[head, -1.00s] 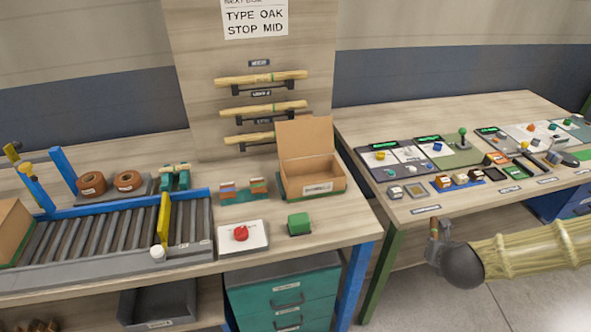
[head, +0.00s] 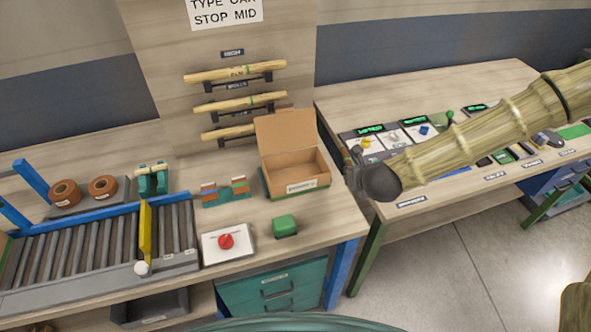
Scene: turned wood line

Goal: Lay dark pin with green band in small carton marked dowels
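The small open carton (head: 310,185) is brown cardboard with its lid raised at the back. It stands on the left bench, and the label on its front is too small to read surely. No pin shows inside it, though part of its floor is hidden by the front wall. My gripper (head: 351,164) is just right of the carton in the picture, held above the gap between the benches. A thin dark brown pin (head: 346,157) shows at its fingers, which look closed around it. The green band cannot be made out clearly.
A green block (head: 285,225) and a white plate with a red button (head: 226,242) stand in front of the carton. A small rack with coloured pieces (head: 225,191) is to its left. Pale turned rods (head: 240,103) hang on the back panel. A roller conveyor (head: 90,240) fills the left.

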